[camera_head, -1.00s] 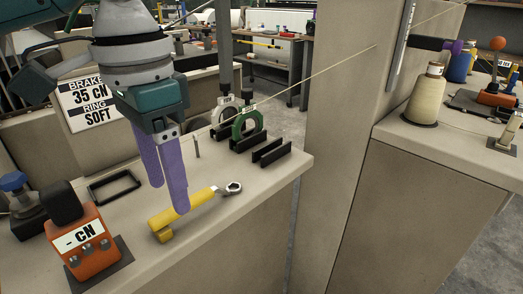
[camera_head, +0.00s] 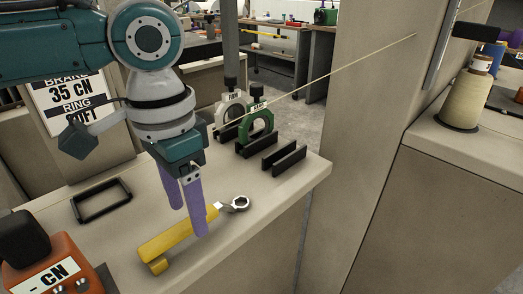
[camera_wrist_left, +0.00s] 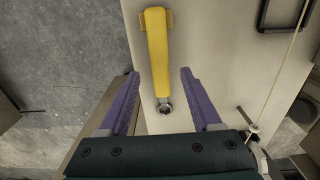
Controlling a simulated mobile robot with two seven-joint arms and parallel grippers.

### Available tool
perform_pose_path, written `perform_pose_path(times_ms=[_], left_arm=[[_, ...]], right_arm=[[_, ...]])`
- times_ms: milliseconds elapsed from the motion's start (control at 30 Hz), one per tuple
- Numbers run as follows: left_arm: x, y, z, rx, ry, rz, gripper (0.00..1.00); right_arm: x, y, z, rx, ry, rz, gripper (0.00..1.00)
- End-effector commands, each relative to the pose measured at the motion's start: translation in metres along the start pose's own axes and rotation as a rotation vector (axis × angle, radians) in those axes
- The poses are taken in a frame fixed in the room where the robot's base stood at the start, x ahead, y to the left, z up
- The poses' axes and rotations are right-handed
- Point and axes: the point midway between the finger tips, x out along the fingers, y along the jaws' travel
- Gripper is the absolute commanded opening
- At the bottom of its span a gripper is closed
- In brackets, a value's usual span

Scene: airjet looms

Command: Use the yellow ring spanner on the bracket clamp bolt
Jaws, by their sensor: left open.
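The yellow ring spanner (camera_head: 180,235) lies on the beige machine top, its yellow handle toward the front left and its metal ring end toward the right. It also shows in the left wrist view (camera_wrist_left: 157,50), with its ring between the fingers as seen from above. My left gripper (camera_head: 188,221) has purple fingers, pointing down and open, over the spanner near the ring end of the handle. It holds nothing. I cannot make out the bracket clamp bolt for certain. My right gripper is not in view.
A green ring holder (camera_head: 258,127) and a white one (camera_head: 231,112) stand behind, beside black slotted blocks (camera_head: 284,158). A black frame (camera_head: 102,200) and an orange CN gauge (camera_head: 50,272) are at left. A thread (camera_head: 340,72) runs overhead. A tall beige post stands right.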

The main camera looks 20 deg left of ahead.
Motion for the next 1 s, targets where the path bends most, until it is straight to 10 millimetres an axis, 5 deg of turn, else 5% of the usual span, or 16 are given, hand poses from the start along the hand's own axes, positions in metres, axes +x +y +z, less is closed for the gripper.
perform_pose_path(times_ms=[133, 400, 1000], left_arm=[[0.018, 0.0, 0.001, -0.001, -0.001, 0.0, 0.65], [0.02, 0.0, 0.0, 0.0, 0.001, -0.001, 0.64], [0.02, 0.0, 0.001, 0.0, 0.0, -0.001, 0.0]], right_arm=[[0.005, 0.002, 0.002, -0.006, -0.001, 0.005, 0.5], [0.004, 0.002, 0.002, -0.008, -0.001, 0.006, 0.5], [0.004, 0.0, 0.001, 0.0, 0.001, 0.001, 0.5]])
